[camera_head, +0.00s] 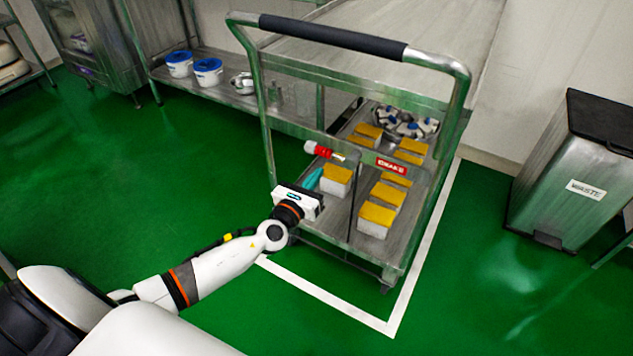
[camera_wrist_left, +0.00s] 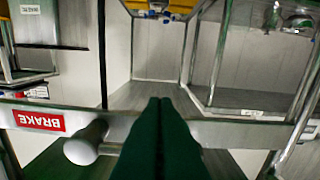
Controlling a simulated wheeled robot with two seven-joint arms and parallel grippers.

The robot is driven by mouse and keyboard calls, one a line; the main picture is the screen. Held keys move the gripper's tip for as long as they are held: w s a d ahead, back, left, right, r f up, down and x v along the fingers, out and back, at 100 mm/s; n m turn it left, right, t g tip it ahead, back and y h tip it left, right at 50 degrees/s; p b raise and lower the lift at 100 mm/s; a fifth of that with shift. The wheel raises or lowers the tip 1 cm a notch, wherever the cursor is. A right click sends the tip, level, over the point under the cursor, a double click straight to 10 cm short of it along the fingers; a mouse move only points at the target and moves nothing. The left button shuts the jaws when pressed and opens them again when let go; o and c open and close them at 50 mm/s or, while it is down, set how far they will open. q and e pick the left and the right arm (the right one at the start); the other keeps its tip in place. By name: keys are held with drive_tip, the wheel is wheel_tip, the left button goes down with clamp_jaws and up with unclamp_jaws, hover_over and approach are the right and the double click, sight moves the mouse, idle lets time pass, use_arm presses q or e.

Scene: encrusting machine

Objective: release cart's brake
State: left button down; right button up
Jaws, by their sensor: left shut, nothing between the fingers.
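The metal cart (camera_head: 365,55) stands with its dark-gripped handle towards me. A red and white brake lever (camera_head: 320,150) sticks out at the left of its front crossbar, with a red brake label (camera_head: 391,165) to its right. My left gripper (camera_head: 312,179) is just below and in front of the lever, its teal fingers pointing at the cart. In the left wrist view the dark green fingers (camera_wrist_left: 160,104) are together and empty, overlapping the crossbar. A pale rounded knob (camera_wrist_left: 85,146) shows beside them, near the upside-down brake label (camera_wrist_left: 40,121). Contact with the lever cannot be told.
The cart's lower shelf holds several yellow-topped white boxes (camera_head: 376,216) and a tray of blue and white items (camera_head: 408,122). A waste bin (camera_head: 580,165) stands at the right. White floor tape (camera_head: 330,299) runs around the cart. The green floor at the left is clear.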

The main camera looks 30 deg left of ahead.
use_arm(q)
drive_tip(key=s+f, duration=0.1)
drive_tip(key=s, duration=0.9)
drive_tip(key=shift+p, duration=0.4)
use_arm(e)
drive_tip(key=shift+s+d+f, duration=0.15)
drive_tip(key=shift+f, duration=0.2)
use_arm(q)
drive_tip(key=shift+s+a, duration=0.1)
